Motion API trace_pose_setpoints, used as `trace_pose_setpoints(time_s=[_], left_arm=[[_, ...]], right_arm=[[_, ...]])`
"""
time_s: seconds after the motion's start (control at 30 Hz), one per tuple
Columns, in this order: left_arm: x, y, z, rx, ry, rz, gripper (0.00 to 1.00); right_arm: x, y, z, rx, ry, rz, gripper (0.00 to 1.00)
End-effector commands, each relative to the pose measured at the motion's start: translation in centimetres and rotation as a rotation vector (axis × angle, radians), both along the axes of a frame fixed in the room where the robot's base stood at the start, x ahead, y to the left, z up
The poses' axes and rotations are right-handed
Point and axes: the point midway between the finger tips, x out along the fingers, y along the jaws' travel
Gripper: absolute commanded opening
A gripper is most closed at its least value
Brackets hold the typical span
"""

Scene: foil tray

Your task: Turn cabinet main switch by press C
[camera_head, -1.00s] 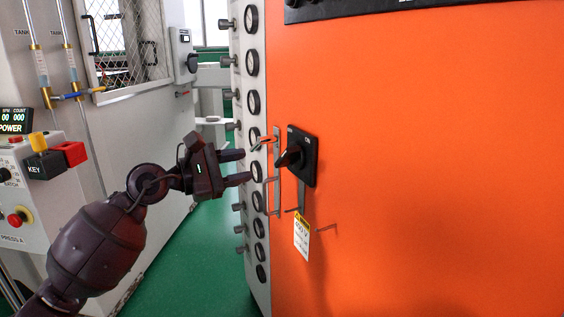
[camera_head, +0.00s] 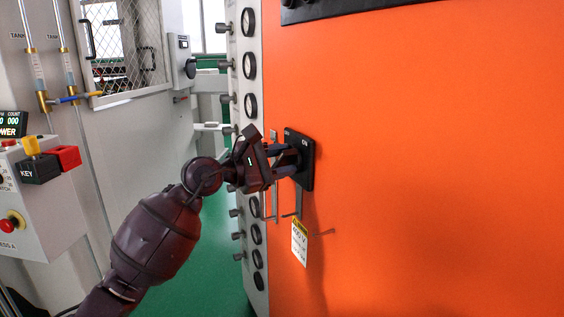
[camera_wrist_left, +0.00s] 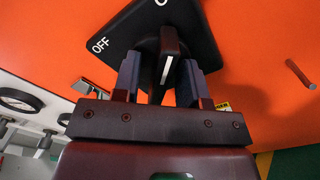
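The main switch is a black square plate (camera_head: 306,172) on the orange cabinet door (camera_head: 430,170). In the left wrist view the plate (camera_wrist_left: 128,32) shows OFF at left and part of another label at top. Its black knob (camera_wrist_left: 170,45) has a white line and stands out between my fingers. My left gripper (camera_head: 294,159) is at the plate, with one finger on each side of the knob. In the left wrist view the gripper (camera_wrist_left: 160,82) is open, with a gap beside the knob at left; contact at right is unclear. In the head view the fingers hide the knob.
A yellow-and-white tag (camera_head: 299,242) hangs below the switch near metal hasps (camera_head: 271,205). Round gauges (camera_head: 249,65) line the cabinet's left side. A press panel with a red button (camera_head: 10,224) and key block (camera_head: 40,168) stands far left. Green floor lies between.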

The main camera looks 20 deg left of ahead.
Motion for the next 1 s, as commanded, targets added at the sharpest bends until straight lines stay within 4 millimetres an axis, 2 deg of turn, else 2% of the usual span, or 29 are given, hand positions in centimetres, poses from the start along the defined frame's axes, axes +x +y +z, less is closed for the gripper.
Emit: trace_pose_setpoints(time_s=[0.17,0.43,0.77,1.0], left_arm=[[0.0,0.0,0.0,0.0,0.0,0.0,0.39],[0.0,0.0,0.0,0.0,0.0,0.0,0.0],[-0.1,0.0,0.3,-0.021,0.017,0.0,0.0],[-0.1,0.1,1.0,-0.112,0.091,0.001,0.0]], right_arm=[[0.0,0.0,0.0,-0.001,-0.001,0.001,0.43],[0.0,0.0,0.0,-0.001,0.001,0.0,0.43],[0.2,0.0,0.4,0.003,-0.008,-0.001,0.43],[0.1,-0.4,1.1,0.019,-0.009,-0.023,0.43]])
